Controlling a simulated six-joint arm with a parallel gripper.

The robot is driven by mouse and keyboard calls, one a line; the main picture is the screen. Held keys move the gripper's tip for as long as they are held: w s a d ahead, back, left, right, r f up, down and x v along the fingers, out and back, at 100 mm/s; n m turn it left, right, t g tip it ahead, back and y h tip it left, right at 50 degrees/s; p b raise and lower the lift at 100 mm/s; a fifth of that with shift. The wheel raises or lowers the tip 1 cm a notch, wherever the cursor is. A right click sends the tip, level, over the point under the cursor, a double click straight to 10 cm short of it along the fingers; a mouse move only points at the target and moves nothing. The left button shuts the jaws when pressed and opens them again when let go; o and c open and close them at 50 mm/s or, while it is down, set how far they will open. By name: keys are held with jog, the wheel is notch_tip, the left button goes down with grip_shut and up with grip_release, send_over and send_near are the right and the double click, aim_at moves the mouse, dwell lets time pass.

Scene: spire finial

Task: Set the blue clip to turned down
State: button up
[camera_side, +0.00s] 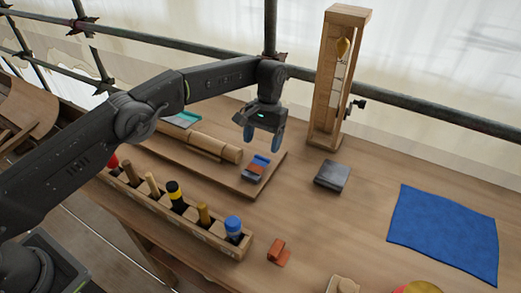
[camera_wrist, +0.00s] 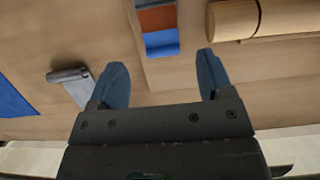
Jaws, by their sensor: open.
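The blue clip (camera_side: 262,159) appears as a small blue piece at the right end of a low wooden board. An orange piece lies against it, with a grey piece beyond. In the wrist view the blue piece (camera_wrist: 161,42) is at the upper middle, ahead of the space between my fingers. I cannot tell how the clip is turned. My gripper (camera_side: 262,138) is open and empty, its two blue fingers pointing down above and behind the clip in the side view. The wrist view also shows the open fingers (camera_wrist: 157,84), apart from the clip.
A rolled wooden-coloured bundle (camera_side: 200,145) lies on the board beside the clip. A tool rack (camera_side: 215,240) stands in front. A dark grey block (camera_side: 332,176), tall wooden frame (camera_side: 325,85) and blue cloth (camera_side: 443,232) are to the right. Bench around the grey block is clear.

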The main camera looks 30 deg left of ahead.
jog(key=shift+w+r, duration=0.1)
jog(key=shift+r, duration=0.45)
jog(key=shift+r, duration=0.15)
jog(key=shift+r, duration=0.35)
notch_tip(320, 180, up, 5)
jog(key=t, duration=0.3)
send_over(258, 164)
jog(key=r, duration=0.1)
notch_tip(258, 164, down, 14)
jog(key=shift+r, duration=0.1)
